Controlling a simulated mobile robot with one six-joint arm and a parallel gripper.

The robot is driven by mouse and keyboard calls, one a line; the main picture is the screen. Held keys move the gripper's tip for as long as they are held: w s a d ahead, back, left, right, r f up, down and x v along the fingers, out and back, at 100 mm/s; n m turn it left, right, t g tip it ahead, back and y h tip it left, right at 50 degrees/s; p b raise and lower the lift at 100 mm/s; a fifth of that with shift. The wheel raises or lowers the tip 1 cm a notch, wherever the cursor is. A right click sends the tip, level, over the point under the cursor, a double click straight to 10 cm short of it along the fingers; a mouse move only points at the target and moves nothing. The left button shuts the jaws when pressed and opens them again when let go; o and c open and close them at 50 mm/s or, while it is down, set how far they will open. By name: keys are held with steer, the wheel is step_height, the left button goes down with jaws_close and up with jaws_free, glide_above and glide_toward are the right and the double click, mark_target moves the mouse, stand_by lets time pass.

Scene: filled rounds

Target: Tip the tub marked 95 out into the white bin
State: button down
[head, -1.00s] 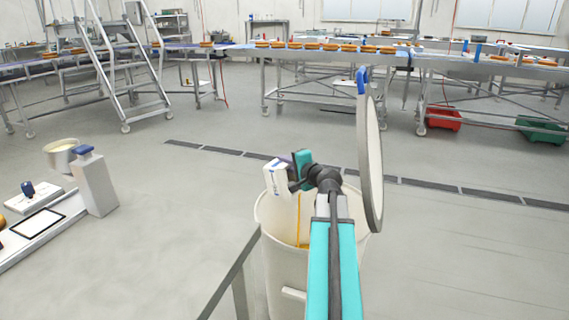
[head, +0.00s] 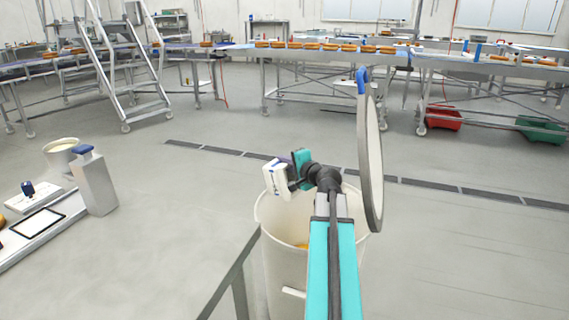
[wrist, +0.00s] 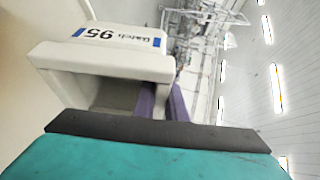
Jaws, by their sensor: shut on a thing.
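My gripper (wrist: 163,101) is shut on a white tub (wrist: 120,62), whose label reads "Batch 95" upside down in the wrist view. In the head view the tub (head: 276,181) is tilted over the mouth of the white bin (head: 277,268), at its back left. The bin is tall and round, and its hinged lid (head: 370,160) stands open on the right. Some orange stuff (head: 301,245) shows inside the bin. No stream falls from the tub now. The tub's inside is hidden in the head view.
A conveyor with several orange rounds (head: 332,47) runs across the back. The floor between is clear.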

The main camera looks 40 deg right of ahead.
mark_target(274, 161)
steer(key=shift+w+a+f+g, duration=0.1)
steer(key=shift+w+g, duration=0.2)
steer(key=shift+w, duration=0.1)
steer(key=shift+w+r+g+p, duration=0.2)
steer(key=shift+w+g+p, duration=0.15)
steer(key=shift+p, duration=0.85)
steer(key=shift+w+a+n+g+p, duration=0.1)
steer(key=shift+n+g+p, duration=0.2)
steer(key=shift+p, duration=0.45)
steer(key=g+p, duration=0.1)
steer(key=p, duration=0.1)
steer(key=w+p, duration=0.1)
steer(key=p, duration=0.2)
steer(key=shift+w+a+f+g+p, duration=0.2)
steer(key=shift+w+g+p, duration=0.05)
steer(key=shift+g+p, duration=0.1)
steer(key=w+n+g+p, duration=0.1)
steer(key=p, duration=0.3)
steer(key=shift+a+f, duration=0.1)
steer(key=shift+f, duration=0.25)
steer(key=w+f+g+p, duration=0.1)
steer(key=g+p, duration=0.1)
steer(key=p, duration=0.3)
steer(key=shift+w+a+f+g+p, duration=0.1)
steer(key=shift+w+f+g+p, duration=0.1)
steer(key=shift+g+p, duration=0.15)
steer(key=shift+n+p, duration=0.3)
steer(key=shift+w+r+g+p, duration=0.15)
steer(key=shift+g+p, duration=0.4)
steer(key=shift+p, duration=0.5)
